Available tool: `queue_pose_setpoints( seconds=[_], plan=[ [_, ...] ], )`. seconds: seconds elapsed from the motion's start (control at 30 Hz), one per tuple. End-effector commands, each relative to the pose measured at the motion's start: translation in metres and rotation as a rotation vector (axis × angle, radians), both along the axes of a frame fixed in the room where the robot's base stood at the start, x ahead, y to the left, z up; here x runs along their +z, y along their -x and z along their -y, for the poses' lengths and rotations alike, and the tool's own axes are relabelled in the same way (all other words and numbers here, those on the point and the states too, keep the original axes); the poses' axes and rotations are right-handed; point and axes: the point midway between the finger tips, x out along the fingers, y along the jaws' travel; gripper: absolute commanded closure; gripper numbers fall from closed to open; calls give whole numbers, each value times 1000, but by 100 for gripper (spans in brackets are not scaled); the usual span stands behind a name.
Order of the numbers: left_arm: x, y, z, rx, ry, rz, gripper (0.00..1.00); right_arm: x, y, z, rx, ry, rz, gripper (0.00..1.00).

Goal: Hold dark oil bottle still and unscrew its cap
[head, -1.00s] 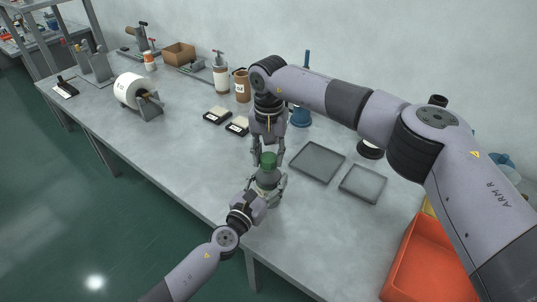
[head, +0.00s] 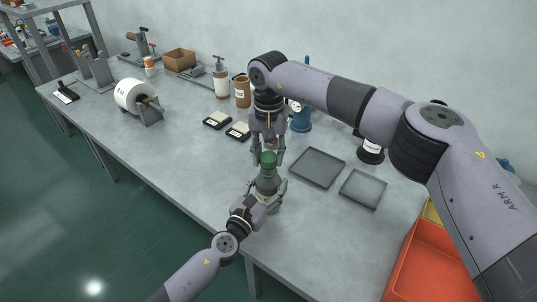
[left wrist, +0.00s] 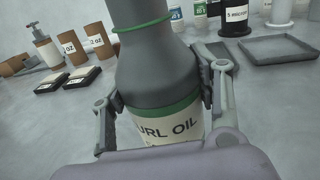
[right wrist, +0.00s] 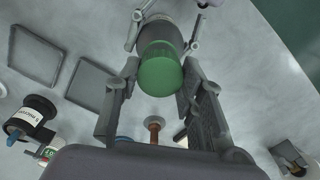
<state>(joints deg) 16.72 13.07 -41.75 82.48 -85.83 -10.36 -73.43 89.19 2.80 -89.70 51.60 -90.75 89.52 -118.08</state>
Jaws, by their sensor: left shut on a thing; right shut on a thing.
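The dark oil bottle (head: 267,187) stands upright near the table's front edge. Its "URL OIL" label (left wrist: 175,127) faces the left wrist camera, and a thin green ring (left wrist: 142,24) circles its neck. My left gripper (head: 268,188) is shut on the bottle's body, one finger on each side. The green cap (head: 268,158) is over the bottle's neck; it also shows in the right wrist view (right wrist: 160,72). My right gripper (head: 268,153) points down from above and is shut on the cap. I cannot tell whether the cap is still joined to the neck.
Two shallow grey trays (head: 317,168) (head: 363,190) lie right of the bottle. An orange bin (head: 420,262) is at the lower right.

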Motion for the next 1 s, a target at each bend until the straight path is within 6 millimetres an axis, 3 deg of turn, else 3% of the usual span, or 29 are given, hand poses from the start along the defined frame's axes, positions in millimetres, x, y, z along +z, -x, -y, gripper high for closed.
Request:
queue_pose_setpoints(
  seconds=[0.17, 0.43, 0.67, 0.7, 1.0],
  plan=[
    [-1, 0, 0, -1, -1, 0, 100, 7, -1, 0, 0, -1, 2, 97],
    [-1, 0, 0, 0, -1, 0, 100, 38, 0, 0, 0, -1, 1, 97],
    [-1, 0, 0, 0, -1, 0, 100, 40, 0, 0, 0, 0, 0, 97],
    [-1, 0, 0, 0, -1, 0, 40, 40, 0, 0, 0, 0, 0, 97],
    [0, 0, 0, 0, 0, -1, 20, 40, 0, 0, 0, 0, 0, 97]
  ],
)
